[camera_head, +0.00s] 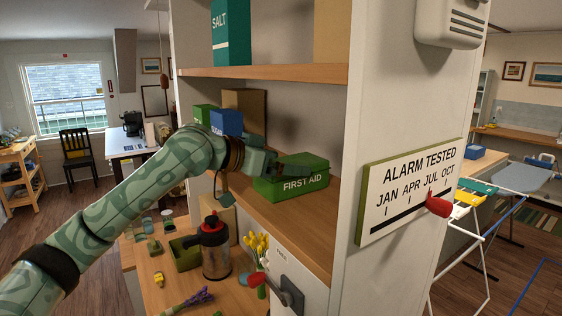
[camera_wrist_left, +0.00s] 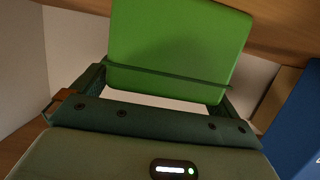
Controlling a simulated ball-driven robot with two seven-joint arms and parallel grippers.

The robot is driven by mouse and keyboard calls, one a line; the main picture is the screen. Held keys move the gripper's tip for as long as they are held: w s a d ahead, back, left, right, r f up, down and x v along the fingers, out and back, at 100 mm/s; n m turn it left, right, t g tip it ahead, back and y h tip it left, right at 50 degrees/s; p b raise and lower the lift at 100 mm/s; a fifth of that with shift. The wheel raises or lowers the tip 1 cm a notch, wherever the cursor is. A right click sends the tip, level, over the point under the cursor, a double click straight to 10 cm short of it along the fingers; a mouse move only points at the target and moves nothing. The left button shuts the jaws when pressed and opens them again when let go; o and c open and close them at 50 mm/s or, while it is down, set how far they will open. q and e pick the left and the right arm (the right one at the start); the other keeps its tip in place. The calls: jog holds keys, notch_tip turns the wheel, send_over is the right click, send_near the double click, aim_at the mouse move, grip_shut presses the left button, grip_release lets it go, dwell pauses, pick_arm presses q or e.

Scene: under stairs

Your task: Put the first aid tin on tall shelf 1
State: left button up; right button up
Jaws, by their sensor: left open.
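The green first aid tin (camera_head: 292,187), with white FIRST AID lettering, rests on the lower wooden shelf (camera_head: 300,236) of the tall white unit. My left gripper (camera_head: 276,164) reaches in from the left and is at the tin's left and upper side. In the left wrist view the tin (camera_wrist_left: 178,45) lies ahead, with the open fingers (camera_wrist_left: 165,88) on either side of its near end. Whether the fingers touch it I cannot tell. My right gripper is in neither view.
A blue box (camera_head: 226,122), a green box (camera_head: 204,118) and a brown box (camera_head: 246,106) stand behind my gripper on the same shelf. The upper shelf (camera_head: 270,72) is above, holding a SALT box (camera_head: 231,36). Below are a jug (camera_head: 214,248) and flowers.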

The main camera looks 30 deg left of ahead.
pick_arm(q)
jog(key=shift+s+a+r, duration=0.15)
jog(key=shift+a, duration=0.05)
jog(key=b+v, duration=0.2)
jog(key=v, duration=0.9)
jog(key=shift+s, duration=0.25)
jog(key=shift+a, duration=0.1)
